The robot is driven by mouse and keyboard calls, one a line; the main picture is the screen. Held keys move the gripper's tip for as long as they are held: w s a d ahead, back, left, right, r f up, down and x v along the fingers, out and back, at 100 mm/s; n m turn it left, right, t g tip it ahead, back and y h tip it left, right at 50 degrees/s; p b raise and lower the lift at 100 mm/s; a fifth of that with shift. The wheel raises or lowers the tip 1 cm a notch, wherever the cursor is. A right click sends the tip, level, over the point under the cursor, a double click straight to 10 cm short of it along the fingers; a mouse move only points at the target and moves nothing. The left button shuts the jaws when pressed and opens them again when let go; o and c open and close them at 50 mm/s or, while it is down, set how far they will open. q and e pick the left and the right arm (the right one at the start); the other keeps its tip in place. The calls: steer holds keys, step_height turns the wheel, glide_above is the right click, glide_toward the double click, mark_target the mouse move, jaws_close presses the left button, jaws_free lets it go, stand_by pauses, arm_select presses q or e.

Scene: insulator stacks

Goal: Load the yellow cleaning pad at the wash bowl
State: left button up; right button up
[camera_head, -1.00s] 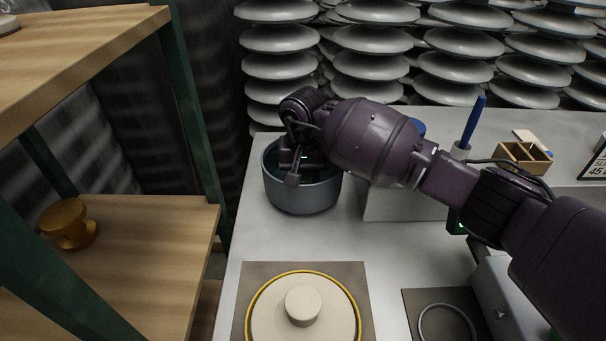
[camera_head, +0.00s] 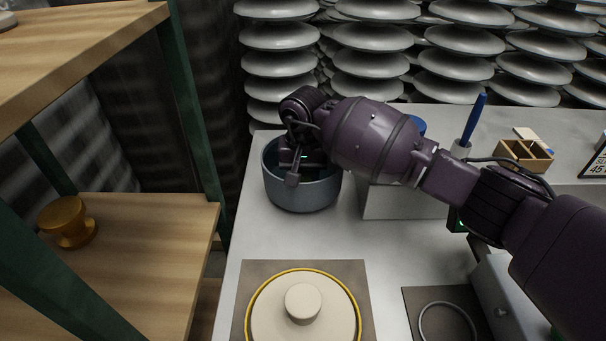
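The wash bowl (camera_head: 303,196) is a blue-grey round bowl on the white bench. My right arm comes in from the right, and its gripper (camera_head: 294,178) reaches down into the bowl. The fingertips are mostly hidden by the wrist and the bowl's wall, so I cannot tell whether it is open or holds something. I cannot see the yellow cleaning pad; the bowl's inside is largely covered. My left gripper is out of view.
A cream disc with a knob (camera_head: 303,303) and yellow rim sits on a brown mat in front. A grey ring (camera_head: 446,322) lies front right. A wooden box (camera_head: 523,155) and blue-handled tool (camera_head: 474,118) stand behind the arm. A wooden shelf with a golden knob (camera_head: 68,222) is left.

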mark_target(303, 173)
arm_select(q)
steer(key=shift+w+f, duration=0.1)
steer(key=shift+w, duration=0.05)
arm_select(e)
steer(key=shift+f, duration=0.3)
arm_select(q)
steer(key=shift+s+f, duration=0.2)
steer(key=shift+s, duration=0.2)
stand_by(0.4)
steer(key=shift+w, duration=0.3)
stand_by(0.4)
arm_select(e)
steer(key=shift+r, duration=1.55)
steer(key=shift+r+p, duration=0.6)
steer(key=shift+r, duration=1.35)
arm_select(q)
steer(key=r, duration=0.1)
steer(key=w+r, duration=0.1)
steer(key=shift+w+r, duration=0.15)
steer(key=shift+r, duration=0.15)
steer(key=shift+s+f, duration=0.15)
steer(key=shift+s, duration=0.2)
